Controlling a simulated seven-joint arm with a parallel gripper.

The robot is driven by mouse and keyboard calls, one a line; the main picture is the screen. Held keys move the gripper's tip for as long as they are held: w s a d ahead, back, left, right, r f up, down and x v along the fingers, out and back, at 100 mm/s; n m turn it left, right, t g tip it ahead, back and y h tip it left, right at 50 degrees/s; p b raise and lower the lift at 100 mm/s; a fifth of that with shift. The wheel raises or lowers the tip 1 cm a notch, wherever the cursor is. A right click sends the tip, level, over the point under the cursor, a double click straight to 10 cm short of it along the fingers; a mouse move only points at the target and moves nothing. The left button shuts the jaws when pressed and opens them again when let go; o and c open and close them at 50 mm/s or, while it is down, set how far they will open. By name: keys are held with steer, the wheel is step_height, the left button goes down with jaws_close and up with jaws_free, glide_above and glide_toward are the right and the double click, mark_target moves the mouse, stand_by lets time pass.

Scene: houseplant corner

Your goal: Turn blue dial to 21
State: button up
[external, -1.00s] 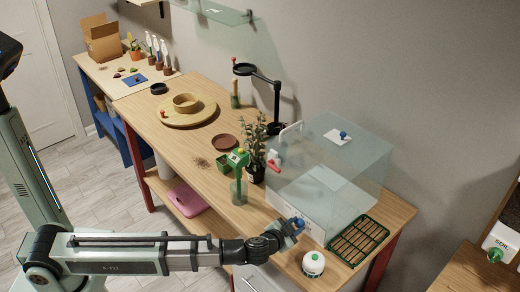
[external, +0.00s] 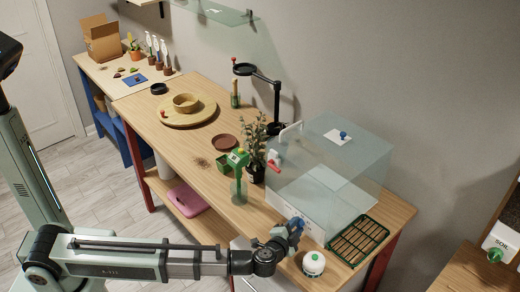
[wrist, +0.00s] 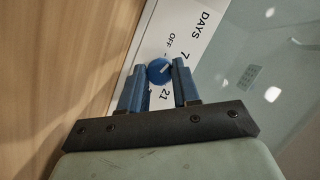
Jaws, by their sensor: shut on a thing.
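The blue dial (wrist: 158,71) sits on a white label panel (wrist: 176,38) marked DAYS, OFF, 7 and 21 in the wrist view. The panel is on the front of the clear box (external: 322,180). My gripper (wrist: 160,76) has its blue fingers on either side of the dial and is shut on it. A short pale mark shows on the dial's face, on the side toward the 7; its exact reading is too small to tell. The 21 lies just below the dial, between the fingers. In the external view my gripper (external: 296,227) is at the panel and hides the dial.
A leafy plant (external: 254,145) and a green-topped stand (external: 238,178) are left of the box.

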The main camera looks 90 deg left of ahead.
steer(key=shift+f+m+y, duration=0.15)
steer(key=shift+m+y, duration=0.35)
steer(key=shift+m, duration=0.8)
steer(key=o, duration=1)
steer(key=shift+o, duration=0.2)
steer(key=shift+d, duration=0.15)
steer(key=v, duration=1.3)
steer(key=shift+d, duration=0.35)
